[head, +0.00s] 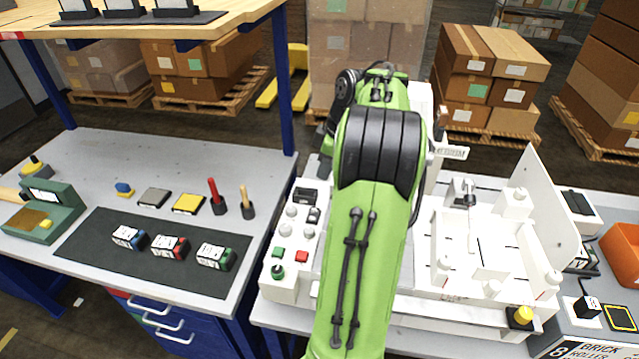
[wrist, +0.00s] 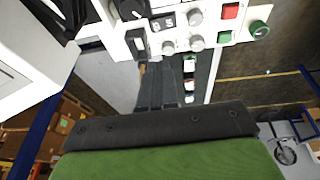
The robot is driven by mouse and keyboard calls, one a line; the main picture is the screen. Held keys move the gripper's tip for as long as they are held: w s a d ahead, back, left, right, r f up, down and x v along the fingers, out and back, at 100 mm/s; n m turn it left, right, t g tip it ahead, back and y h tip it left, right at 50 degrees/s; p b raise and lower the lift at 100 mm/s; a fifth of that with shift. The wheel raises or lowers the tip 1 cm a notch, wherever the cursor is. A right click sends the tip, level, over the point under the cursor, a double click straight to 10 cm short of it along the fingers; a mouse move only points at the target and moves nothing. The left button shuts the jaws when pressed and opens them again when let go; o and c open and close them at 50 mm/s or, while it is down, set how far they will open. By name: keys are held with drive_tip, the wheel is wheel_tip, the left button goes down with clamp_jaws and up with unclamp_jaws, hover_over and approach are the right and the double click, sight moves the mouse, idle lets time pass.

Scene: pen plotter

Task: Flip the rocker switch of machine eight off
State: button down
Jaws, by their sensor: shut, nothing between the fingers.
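A white control panel stands at the left end of the white machine. Its black rocker switch (head: 305,195) sits at the panel's far end. In the head view my green arm hides the gripper.
Beside the rocker are a small black counter (wrist: 162,22), grey knobs (wrist: 196,43), a red button (wrist: 230,12), a green button (wrist: 225,36) and a green knob (wrist: 260,29). A black mat (head: 90,262) with small boxes lies on the left bench.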

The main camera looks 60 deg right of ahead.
sight(314, 209)
drive_tip(key=b+x, duration=0.1)
drive_tip(key=x, duration=0.3)
drive_tip(key=b+x, duration=0.1)
drive_tip(key=x, duration=0.2)
drive_tip(key=s+b+x, duration=0.1)
drive_tip(key=x, duration=0.3)
drive_tip(key=shift+w+d+f, duration=0.15)
drive_tip(key=shift+d+f, duration=0.15)
drive_tip(key=shift+f, duration=0.2)
drive_tip(key=shift+d+f, duration=0.1)
drive_tip(key=shift+f, duration=0.15)
drive_tip(key=shift+p, duration=0.5)
drive_tip(key=shift+y+p, duration=0.3)
drive_tip(key=shift+p, duration=0.35)
drive_tip(key=shift+w+d+f, duration=0.2)
drive_tip(key=shift+d+f, duration=0.15)
drive_tip(key=shift+s+a+r+b, duration=0.1)
drive_tip(key=shift+s+a+b, duration=0.15)
drive_tip(key=shift+a, duration=0.25)
drive_tip(key=shift+s+a+r+b, duration=0.1)
drive_tip(key=shift+s+a+b, duration=0.1)
drive_tip(key=shift+a, duration=0.25)
